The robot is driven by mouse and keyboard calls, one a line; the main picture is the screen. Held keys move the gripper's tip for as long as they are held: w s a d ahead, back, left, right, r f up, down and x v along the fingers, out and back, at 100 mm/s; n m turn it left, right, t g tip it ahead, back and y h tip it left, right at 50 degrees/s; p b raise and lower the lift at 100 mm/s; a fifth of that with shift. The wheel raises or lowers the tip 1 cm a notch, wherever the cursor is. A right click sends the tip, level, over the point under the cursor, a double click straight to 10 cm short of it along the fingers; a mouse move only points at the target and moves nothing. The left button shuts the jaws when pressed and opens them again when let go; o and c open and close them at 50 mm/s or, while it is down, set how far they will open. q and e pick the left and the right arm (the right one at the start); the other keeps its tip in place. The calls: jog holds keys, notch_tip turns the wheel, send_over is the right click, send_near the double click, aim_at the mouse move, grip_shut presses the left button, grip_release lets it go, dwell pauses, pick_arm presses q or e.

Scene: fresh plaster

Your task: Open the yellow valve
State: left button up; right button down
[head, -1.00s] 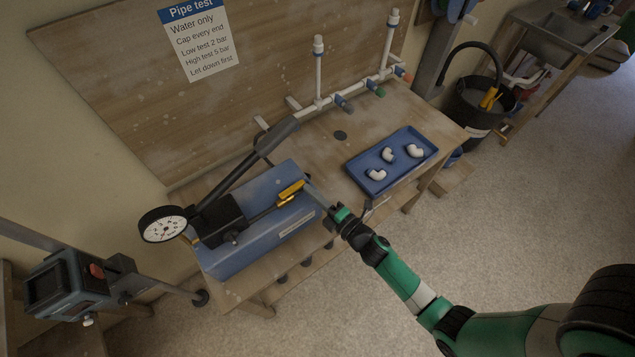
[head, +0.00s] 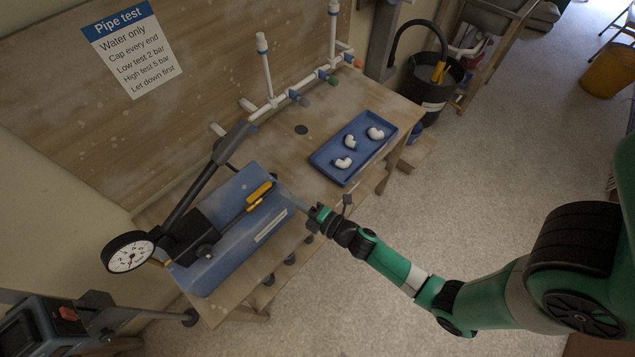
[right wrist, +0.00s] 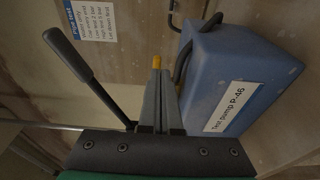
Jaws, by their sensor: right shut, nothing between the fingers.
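The yellow valve handle (head: 260,194) lies along the top of the blue test pump (head: 229,240). In the right wrist view, a yellow piece (right wrist: 157,61) shows just beyond my fingertips, partly hidden by them. My right gripper (head: 282,188) is shut and empty, its fingers pointing at the handle's near end. The fingers also show in the right wrist view (right wrist: 158,76). I cannot tell whether they touch the handle. The pump (right wrist: 242,68), labelled "Test pump P-46", stands at the right there. My left gripper is not in view.
The black pump lever (head: 203,180) rises behind the pump; its grip (right wrist: 68,54) stands left of my fingers. A gauge (head: 128,252) is at the pump's left. A blue tray (head: 323,157) holds white elbows. White pipework (head: 268,108) stands behind.

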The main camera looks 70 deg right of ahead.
jog(key=s+d+p, duration=0.3)
jog(key=s+d, duration=0.2)
jog(key=d, duration=0.3)
jog(key=shift+s, duration=0.4)
